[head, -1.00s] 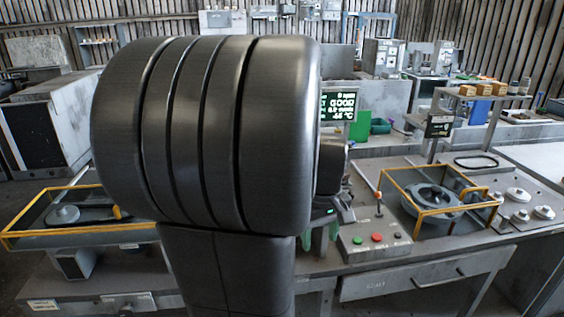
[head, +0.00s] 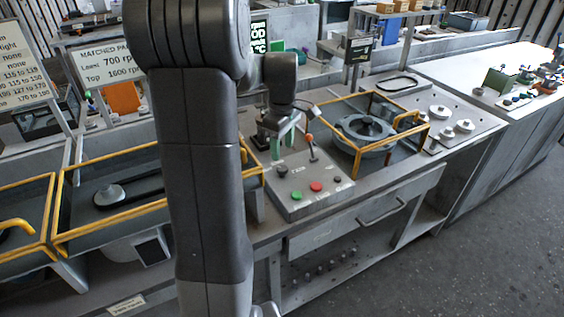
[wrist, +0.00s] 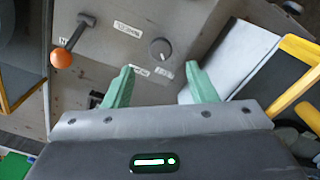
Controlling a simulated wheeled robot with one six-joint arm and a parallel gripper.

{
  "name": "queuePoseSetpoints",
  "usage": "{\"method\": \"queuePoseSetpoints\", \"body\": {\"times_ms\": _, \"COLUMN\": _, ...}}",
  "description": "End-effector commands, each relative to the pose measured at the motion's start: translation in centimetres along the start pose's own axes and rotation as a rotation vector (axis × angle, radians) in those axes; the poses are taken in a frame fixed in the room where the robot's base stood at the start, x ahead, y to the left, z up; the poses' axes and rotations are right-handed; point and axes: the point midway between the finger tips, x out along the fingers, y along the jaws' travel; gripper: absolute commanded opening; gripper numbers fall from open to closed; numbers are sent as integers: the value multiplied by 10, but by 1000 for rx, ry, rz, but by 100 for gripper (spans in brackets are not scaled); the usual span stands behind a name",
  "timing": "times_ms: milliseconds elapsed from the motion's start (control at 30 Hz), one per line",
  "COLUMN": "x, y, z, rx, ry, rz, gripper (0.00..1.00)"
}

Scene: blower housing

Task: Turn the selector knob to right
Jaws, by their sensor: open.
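The selector knob (wrist: 161,48) is a small round grey knob with a light pointer mark, on a grey panel between pale labels, in the wrist view. In the head view a small dark knob (head: 283,171) at the panel's left is probably the same one. My gripper (wrist: 160,68) is open, its two green fingers apart and nothing between them. In the wrist view the knob lies just beyond the fingertips, midway between them; I see no contact. In the head view my gripper (head: 277,150) is over the panel's back left part.
An orange-ball lever (wrist: 61,58) stands left of the knob in the wrist view. The control box (head: 312,190) also has green, red and black buttons along its front. A yellow-railed frame (head: 375,130) around a round housing stands to its right.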

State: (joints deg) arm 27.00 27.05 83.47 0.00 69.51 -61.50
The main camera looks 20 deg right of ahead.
Motion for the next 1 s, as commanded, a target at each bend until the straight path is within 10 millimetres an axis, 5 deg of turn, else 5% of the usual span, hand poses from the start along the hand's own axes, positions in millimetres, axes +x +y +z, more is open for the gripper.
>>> {"method": "queuePoseSetpoints", "body": {"times_ms": 300, "x": 54, "y": -1, "z": 0, "rx": 0, "ry": -1, "rz": -3, "gripper": 52}}
{"method": "queuePoseSetpoints", "body": {"times_ms": 733, "x": 66, "y": 0, "z": 0, "rx": 1, "ry": 0, "rz": 1, "gripper": 52}}
{"method": "queuePoseSetpoints", "body": {"times_ms": 1000, "x": 65, "y": 0, "z": 0, "rx": 1, "ry": 0, "rz": 1, "gripper": 7}}
